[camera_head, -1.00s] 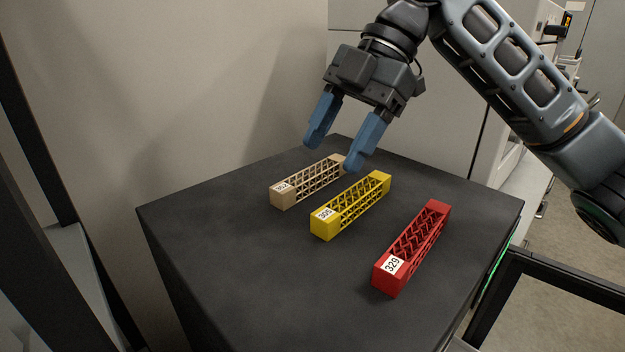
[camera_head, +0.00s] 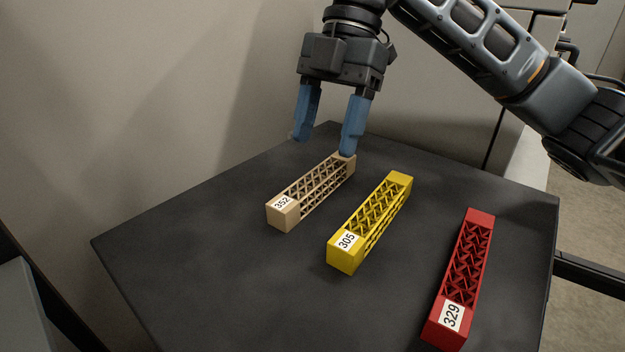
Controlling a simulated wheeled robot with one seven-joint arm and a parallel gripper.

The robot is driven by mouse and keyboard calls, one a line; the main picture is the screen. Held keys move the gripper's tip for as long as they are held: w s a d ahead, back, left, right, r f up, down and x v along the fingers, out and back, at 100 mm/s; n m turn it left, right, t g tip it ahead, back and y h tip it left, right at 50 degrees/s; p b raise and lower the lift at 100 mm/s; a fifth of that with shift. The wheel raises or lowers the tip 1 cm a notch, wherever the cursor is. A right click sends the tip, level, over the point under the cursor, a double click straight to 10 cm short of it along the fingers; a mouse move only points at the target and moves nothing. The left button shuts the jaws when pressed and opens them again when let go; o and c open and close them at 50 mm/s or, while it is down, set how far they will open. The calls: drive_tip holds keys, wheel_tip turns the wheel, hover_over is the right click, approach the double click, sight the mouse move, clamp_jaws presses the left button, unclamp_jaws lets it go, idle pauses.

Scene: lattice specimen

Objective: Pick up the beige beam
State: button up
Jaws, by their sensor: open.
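The beige beam (camera_head: 311,192) lies on the dark tabletop, the leftmost of three lattice beams. Its near block end carries a white label reading 352. My gripper (camera_head: 322,145) is open, with two blue fingers pointing down near the far end of the beige beam. The right fingertip overlaps the beam's far end in the picture. The left fingertip shows to the left of that end, against the table's back edge. I cannot tell whether either finger touches the beam. Nothing is between the fingers that I can see as held.
A yellow beam (camera_head: 371,222) labelled 305 lies just right of the beige one. A red beam (camera_head: 463,277) labelled 329 lies farther right. The dark table (camera_head: 225,275) is bare at the front left. A beige wall (camera_head: 150,90) stands behind and to the left.

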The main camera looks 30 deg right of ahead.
sight(318, 175)
drive_tip(key=shift+s+x, duration=0.15)
drive_tip(key=shift+x, duration=1.25)
drive_tip(key=shift+s+x, duration=0.1)
drive_tip(key=shift+x, duration=1.25)
drive_tip(key=shift+c, duration=0.4)
drive_tip(key=shift+s, duration=0.1)
drive_tip(key=c, duration=1)
drive_tip(key=shift+r, duration=0.15)
